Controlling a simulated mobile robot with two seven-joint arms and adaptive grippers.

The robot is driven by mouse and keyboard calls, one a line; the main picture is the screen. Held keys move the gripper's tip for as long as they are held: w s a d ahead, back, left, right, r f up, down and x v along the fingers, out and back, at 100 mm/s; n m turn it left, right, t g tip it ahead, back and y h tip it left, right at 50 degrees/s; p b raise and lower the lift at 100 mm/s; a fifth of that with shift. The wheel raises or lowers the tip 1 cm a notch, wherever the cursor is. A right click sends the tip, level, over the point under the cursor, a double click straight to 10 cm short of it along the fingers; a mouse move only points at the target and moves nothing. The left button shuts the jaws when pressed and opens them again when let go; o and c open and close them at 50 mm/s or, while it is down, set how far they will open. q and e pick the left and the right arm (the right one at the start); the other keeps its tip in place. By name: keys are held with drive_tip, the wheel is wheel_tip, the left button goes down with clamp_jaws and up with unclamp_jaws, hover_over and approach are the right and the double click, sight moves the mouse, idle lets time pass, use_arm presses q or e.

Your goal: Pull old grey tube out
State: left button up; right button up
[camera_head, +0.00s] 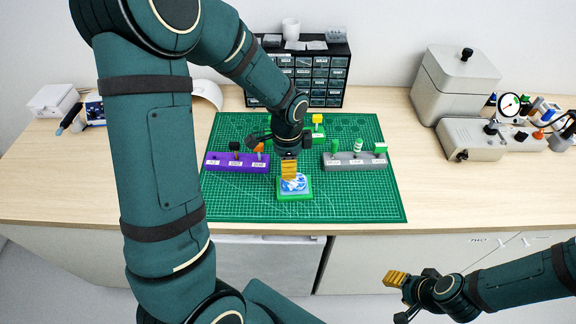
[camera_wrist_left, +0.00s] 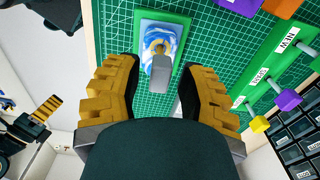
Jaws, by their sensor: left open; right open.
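The old grey tube (camera_wrist_left: 160,72) rises from a blue and white earpiece (camera_wrist_left: 158,38), with a tan ring at its base. The earpiece sits on a small green base (camera_wrist_left: 174,16); in the head view the earpiece (camera_head: 296,183) lies on the mat just below my left gripper, and I cannot make out the tube there. My left gripper (camera_head: 289,169) is open above it. In the left wrist view its two yellow fingers (camera_wrist_left: 160,85) stand on either side of the tube, apart from it. My right gripper (camera_head: 396,279) is open and empty in front of the bench.
A purple rack (camera_head: 236,168) stands left of the earpiece, a grey rack (camera_head: 354,164) right, and a green rack (camera_head: 312,135) behind. Each bears coloured-topped pieces. A drawer cabinet (camera_head: 330,72) is at the back; grey machines (camera_head: 457,88) stand right. The front right of the mat (camera_head: 365,203) is clear.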

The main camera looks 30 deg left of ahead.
use_arm(q)
clamp_jaws()
drive_tip(key=shift+r+p, duration=1.25)
drive_tip(key=shift+r, duration=0.4)
drive_tip(key=shift+r+p, duration=1.55)
drive_tip(key=shift+r, duration=1.35)
